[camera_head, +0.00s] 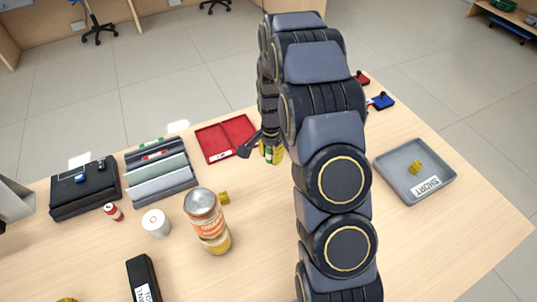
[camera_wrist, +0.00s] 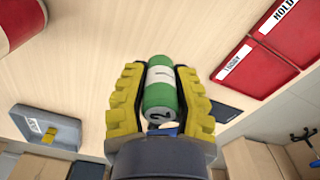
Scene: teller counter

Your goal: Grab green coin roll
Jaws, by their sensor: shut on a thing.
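The green coin roll (camera_wrist: 160,92) has a white band around its middle and lies between the yellow fingers of my gripper (camera_wrist: 161,100) in the wrist view. My gripper is shut on the roll, with one finger along each long side. In the head view my gripper (camera_head: 268,152) is above the counter beside the red tray, and a bit of green shows at its fingers. Most of the roll is hidden there.
A two-part red tray (camera_head: 226,138) lies beside my gripper. A grey tray labelled SHORT (camera_head: 440,183) stands right, holding a yellow block (camera_head: 415,167).

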